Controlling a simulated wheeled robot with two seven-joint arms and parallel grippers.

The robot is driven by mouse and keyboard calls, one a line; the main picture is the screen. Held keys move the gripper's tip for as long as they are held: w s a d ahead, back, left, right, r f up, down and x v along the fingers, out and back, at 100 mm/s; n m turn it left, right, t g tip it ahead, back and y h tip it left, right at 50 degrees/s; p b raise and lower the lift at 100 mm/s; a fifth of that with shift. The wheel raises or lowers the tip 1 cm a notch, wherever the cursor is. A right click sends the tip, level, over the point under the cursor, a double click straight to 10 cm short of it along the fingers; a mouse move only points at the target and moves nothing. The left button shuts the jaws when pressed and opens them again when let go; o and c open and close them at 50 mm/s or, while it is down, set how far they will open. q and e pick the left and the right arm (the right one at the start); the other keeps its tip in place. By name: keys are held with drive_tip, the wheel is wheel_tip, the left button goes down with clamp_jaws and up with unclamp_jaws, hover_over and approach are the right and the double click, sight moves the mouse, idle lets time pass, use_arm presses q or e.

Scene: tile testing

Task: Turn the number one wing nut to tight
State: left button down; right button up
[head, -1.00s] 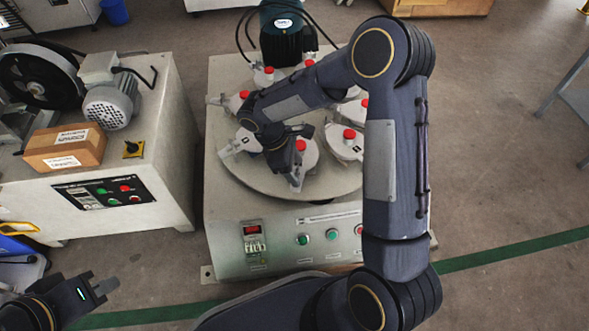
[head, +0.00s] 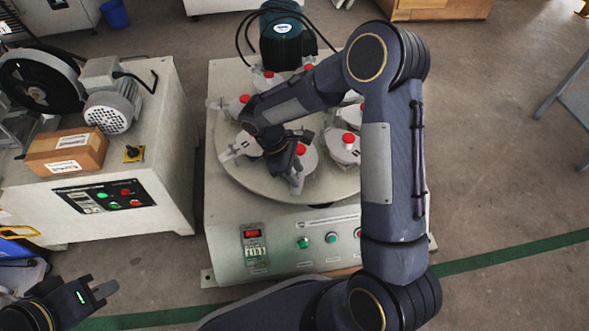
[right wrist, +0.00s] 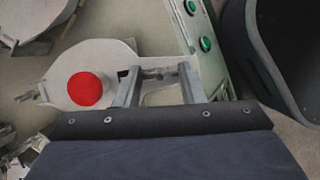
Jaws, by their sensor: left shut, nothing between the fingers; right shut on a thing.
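The testing machine has a round plate (head: 240,178) carrying several grey clamp pieces with red knobs. My right gripper (head: 297,184) is at the front of the plate, beside a front clamp piece with a red knob (head: 301,149). In the right wrist view, that clamp piece shows its red knob (right wrist: 85,90). There my right gripper (right wrist: 158,86) is shut on a small metal part, apparently the wing nut (right wrist: 154,74), at the clamp's end. Its wings are mostly hidden, and I see no number. My left gripper (head: 103,290) is shut and empty at the lower left, away from the machine.
The machine's front panel (head: 282,257) has a red display and buttons. A motor (head: 286,45) with black cables stands behind the plate. At left, another machine bears a cardboard box (head: 68,150) and a small motor (head: 112,112). Floor is free at right.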

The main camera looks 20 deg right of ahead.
drive_tip(key=m+p, duration=0.1)
drive_tip(key=m, duration=0.1)
drive_tip(key=m+g+y+p, duration=0.1)
drive_tip(key=m, duration=0.1)
drive_tip(key=shift+w+r+p, duration=0.1)
drive_tip(key=shift+r+p, duration=0.1)
drive_tip(key=shift+p, duration=0.2)
drive_tip(key=m+p, duration=0.1)
drive_tip(key=m, duration=0.1)
drive_tip(key=m+y+p, duration=0.1)
drive_tip(key=m, duration=0.1)
drive_tip(key=shift+d+m+g+y+p, duration=0.15)
drive_tip(key=shift+m+g+y+p, duration=0.15)
drive_tip(key=shift+g, duration=0.1)
drive_tip(key=m+y+p, duration=0.1)
drive_tip(key=m, duration=0.1)
drive_tip(key=m+p, duration=0.1)
drive_tip(key=m, duration=0.1)
drive_tip(key=shift+d+m+y, duration=0.15)
drive_tip(key=shift+m+y, duration=0.15)
drive_tip(key=shift+y, duration=0.1)
drive_tip(key=shift+f+m+y+p, duration=0.15)
drive_tip(key=shift+m+y+p, duration=0.55)
drive_tip(key=shift+m, duration=1.2)
drive_tip(key=o, duration=1)
